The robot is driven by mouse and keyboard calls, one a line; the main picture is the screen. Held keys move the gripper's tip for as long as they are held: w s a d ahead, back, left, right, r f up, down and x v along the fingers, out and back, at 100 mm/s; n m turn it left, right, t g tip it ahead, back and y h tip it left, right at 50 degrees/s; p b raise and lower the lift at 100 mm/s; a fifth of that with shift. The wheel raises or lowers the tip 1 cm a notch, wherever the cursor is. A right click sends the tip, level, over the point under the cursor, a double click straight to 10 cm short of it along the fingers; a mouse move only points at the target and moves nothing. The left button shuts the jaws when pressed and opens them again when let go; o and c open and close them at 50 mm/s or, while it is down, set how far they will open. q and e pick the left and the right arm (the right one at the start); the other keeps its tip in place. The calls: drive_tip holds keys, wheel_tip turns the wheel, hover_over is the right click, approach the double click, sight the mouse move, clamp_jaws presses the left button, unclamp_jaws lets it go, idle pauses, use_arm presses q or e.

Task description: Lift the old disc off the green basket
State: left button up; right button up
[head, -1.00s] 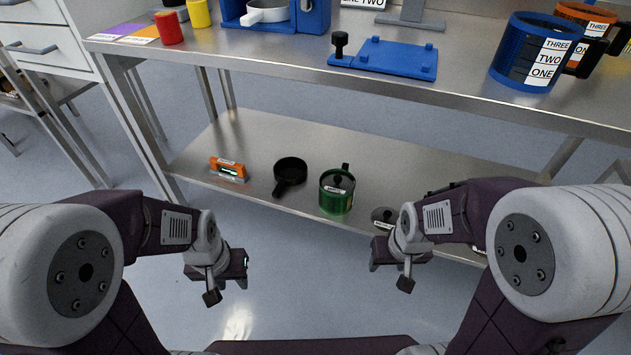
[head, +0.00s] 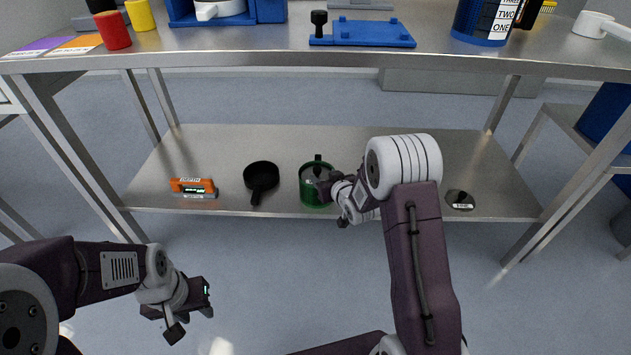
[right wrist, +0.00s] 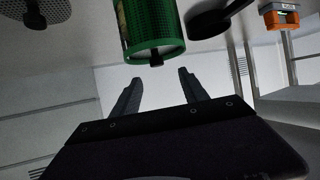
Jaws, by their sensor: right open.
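The green basket (head: 311,190) stands on the lower shelf, and my right gripper partly covers it in the head view. In the right wrist view the perforated green basket (right wrist: 155,30) shows turned over, with a small black knob (right wrist: 156,59) at its top end. The old disc itself is not clearly seen; this knob seems to be its grip. My right gripper (right wrist: 160,82) is open and empty, its fingers short of the knob and either side of its line. In the head view it (head: 327,186) is close to the basket's right side. My left gripper (head: 208,296) hangs low in front of the shelf.
A black pan (head: 261,176) and an orange device (head: 193,187) stand left of the basket. A dark labelled disc (head: 460,199) lies to its right. The upper bench top (head: 250,47) overhangs the shelf (head: 225,150). Bare shelf lies between basket and dark disc.

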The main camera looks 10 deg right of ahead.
sight(319, 172)
drive_tip(key=b+x, duration=0.1)
drive_tip(key=x, duration=0.1)
drive_tip(key=f+b+x, duration=0.1)
drive_tip(key=x, duration=0.2)
drive_tip(key=shift+d+f+b, duration=0.1)
drive_tip(key=shift+d+b, duration=0.05)
drive_tip(key=shift+b, duration=0.25)
drive_tip(key=shift+w, duration=0.1)
drive_tip(key=shift+w+f+b, duration=0.15)
drive_tip(key=shift+b, duration=0.15)
drive_tip(key=b+x, duration=0.3)
drive_tip(key=x, duration=0.1)
drive_tip(key=shift+w+d+f, duration=0.1)
drive_tip(key=shift+d+f, duration=0.05)
drive_tip(key=shift+f, duration=0.05)
drive_tip(key=shift+w+r, duration=0.1)
drive_tip(key=shift+w, duration=0.15)
drive_tip(key=shift+r, duration=0.1)
drive_tip(key=shift+t, duration=0.3)
clamp_jaws()
